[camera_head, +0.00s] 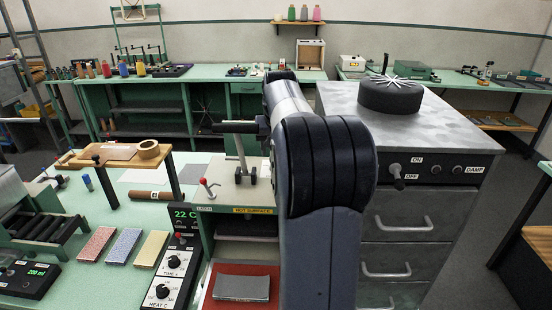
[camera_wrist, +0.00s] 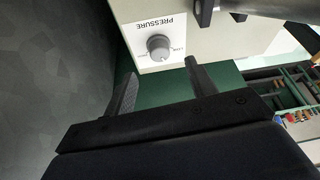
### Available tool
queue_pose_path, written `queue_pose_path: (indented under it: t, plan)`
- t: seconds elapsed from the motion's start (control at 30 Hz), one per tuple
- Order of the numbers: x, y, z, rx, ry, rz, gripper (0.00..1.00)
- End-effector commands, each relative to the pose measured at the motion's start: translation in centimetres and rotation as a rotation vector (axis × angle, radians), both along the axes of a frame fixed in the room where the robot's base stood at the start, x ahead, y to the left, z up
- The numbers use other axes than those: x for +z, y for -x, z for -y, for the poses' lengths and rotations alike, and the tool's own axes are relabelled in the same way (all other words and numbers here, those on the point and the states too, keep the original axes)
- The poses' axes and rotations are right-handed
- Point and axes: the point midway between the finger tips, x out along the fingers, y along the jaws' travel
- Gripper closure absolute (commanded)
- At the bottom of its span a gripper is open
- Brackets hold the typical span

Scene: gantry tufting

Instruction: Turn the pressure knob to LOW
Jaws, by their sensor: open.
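The pressure knob (camera_wrist: 160,48) is a grey round dial on a pale panel (camera_wrist: 205,45) in the wrist view. The word PRESSURE above it appears upside down. Small marks beside the knob are too small to read, and I cannot tell its setting. My gripper (camera_wrist: 161,82) is open and empty, with its two dark fingers apart. In the picture the fingertips lie just below the knob, one to each side, not closed on it. In the head view my arm stands in the middle; the knob and the gripper do not show there.
A dark bar (camera_wrist: 265,8) crosses the panel's upper right in the wrist view. In the head view, a press labelled HOT SURFACE (camera_head: 252,209) and a control box with two dials (camera_head: 172,262) stand left of my arm. A grey drawer cabinet (camera_head: 412,212) stands to the right.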

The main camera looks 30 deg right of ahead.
Motion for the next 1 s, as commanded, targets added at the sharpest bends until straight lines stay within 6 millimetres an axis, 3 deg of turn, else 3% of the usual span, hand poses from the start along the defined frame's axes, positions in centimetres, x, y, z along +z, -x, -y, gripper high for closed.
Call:
queue_pose_path:
  t: [0.3,0.73,1.0]
  plan:
    - [-4.7,-1.7,1.0,0.001,-0.001,-0.003,0.46]
    - [-5.7,-2.0,1.2,0.001,0.0,0.0,0.46]
    - [-5.7,-2.0,1.2,0.001,0.0,0.0,0.69]
